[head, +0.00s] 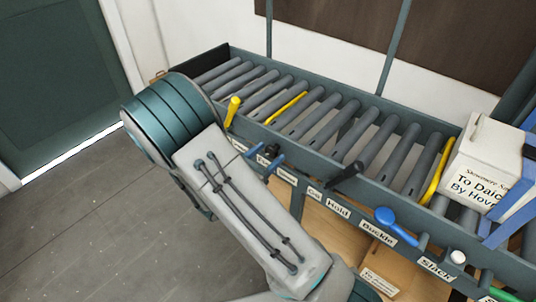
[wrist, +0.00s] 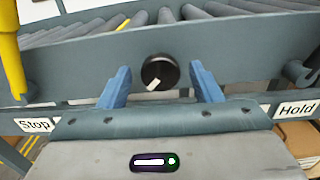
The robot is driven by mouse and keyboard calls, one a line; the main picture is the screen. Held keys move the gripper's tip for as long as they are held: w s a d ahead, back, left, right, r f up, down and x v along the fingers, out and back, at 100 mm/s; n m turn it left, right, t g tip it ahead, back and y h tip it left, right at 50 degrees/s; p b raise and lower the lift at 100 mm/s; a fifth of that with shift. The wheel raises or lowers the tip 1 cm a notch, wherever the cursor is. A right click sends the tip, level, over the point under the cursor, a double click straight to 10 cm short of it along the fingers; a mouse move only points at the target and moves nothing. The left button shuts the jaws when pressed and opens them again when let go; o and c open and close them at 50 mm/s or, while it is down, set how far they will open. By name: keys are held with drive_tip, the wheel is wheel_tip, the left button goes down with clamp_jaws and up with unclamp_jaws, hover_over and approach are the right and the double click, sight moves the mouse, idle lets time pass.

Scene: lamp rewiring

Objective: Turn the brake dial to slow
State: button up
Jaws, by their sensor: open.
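The brake dial (wrist: 160,72) is a round black knob on the grey side rail of the roller conveyor. Its white pointer mark faces down and slightly left in the wrist view. My gripper (wrist: 161,68) is open, with one blue finger on each side of the dial. Gaps show between the fingers and the knob, so they appear apart from it. In the head view, my gripper (head: 267,156) is at the rail with the dark knob (head: 268,153) between its fingers. Any label right below the dial is hidden by my gripper's body.
A yellow lever (head: 233,111) stands left of the dial near the Stop label (wrist: 34,125). To the right are the Hold label (wrist: 297,109), a black lever (head: 345,176) and a blue lever (head: 394,225).

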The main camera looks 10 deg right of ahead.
drive_tip(key=shift+w+d, duration=0.15)
drive_tip(key=shift+c, duration=0.3)
drive_tip(key=c, duration=0.9)
